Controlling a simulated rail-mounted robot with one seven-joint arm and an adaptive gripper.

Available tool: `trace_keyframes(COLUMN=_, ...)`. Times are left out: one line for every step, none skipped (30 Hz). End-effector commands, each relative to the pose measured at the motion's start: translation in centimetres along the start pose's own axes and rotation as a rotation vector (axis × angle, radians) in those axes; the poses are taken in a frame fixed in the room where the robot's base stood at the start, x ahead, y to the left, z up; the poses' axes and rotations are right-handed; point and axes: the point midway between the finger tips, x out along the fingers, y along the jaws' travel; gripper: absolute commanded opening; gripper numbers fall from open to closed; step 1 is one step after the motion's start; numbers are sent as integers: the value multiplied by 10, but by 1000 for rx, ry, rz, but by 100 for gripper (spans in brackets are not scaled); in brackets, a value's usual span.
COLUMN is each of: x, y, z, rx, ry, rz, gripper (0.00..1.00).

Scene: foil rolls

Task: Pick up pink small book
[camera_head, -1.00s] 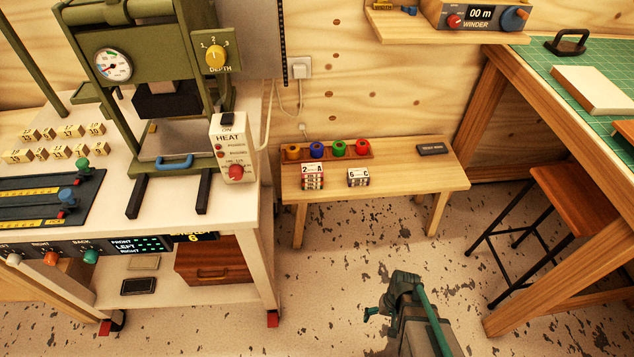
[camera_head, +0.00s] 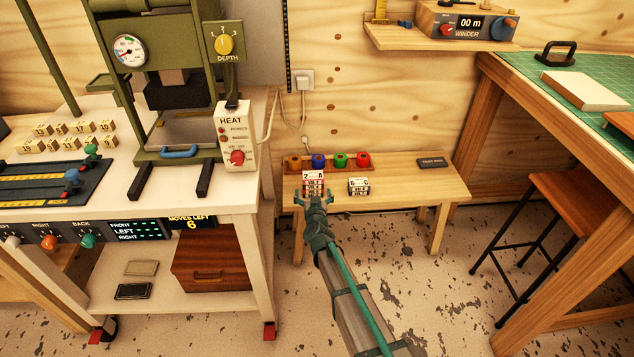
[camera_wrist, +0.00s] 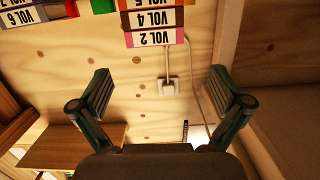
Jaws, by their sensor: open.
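My gripper (camera_head: 315,197) is open and empty, in front of the first stack. Its spread fingers (camera_wrist: 161,92) also show in the wrist view.
The low bench (camera_head: 405,190) also holds a rack of coloured rolls (camera_head: 329,162) and a dark flat box (camera_head: 432,162). A press cart (camera_head: 240,205) stands close on the left. A stool (camera_head: 575,200) and green-topped table are on the right.

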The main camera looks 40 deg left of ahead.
Motion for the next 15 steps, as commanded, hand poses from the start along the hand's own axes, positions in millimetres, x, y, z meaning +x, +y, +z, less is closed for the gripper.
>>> trace_keyframes(x=1, y=3, z=-2, rx=-20, ry=11, rz=13, gripper=100)
trace_keyframes(x=3, y=4, z=-3, rx=-29, ry=14, rz=16, gripper=100)
trace_keyframes(x=6, y=4, z=-2, rx=-37, ry=14, rz=16, gripper=100)
trace_keyframes(x=8, y=4, z=-2, rx=-40, ry=13, rz=15, gripper=100)
trace_keyframes(x=12, y=4, z=-2, rx=-41, ry=13, rz=15, gripper=100)
trace_keyframes(x=17, y=4, z=-1, rx=-41, ry=13, rz=15, gripper=100)
trace_keyframes(x=21, y=4, z=-1, rx=-40, ry=13, rz=15, gripper=100)
trace_keyframes(x=26, y=4, z=-1, rx=-40, ry=13, rz=15, gripper=100)
trace_keyframes(x=32, y=4, z=-1, rx=-40, ry=13, rz=15, gripper=100)
trace_keyframes(x=37, y=4, z=-1, rx=-40, ry=13, rz=15, gripper=100)
trace_keyframes(x=41, y=4, z=-1, rx=-39, ry=12, rz=15, gripper=100)
trace_keyframes(x=47, y=5, z=-1, rx=-39, ry=12, rz=15, gripper=100)
trace_keyframes(x=50, y=5, z=-1, rx=-39, ry=12, rz=15, gripper=100)
trace_keyframes(x=53, y=5, z=-2, rx=-39, ry=12, rz=15, gripper=100)
trace_keyframes(x=55, y=5, z=-2, rx=-39, ry=12, rz=14, gripper=100)
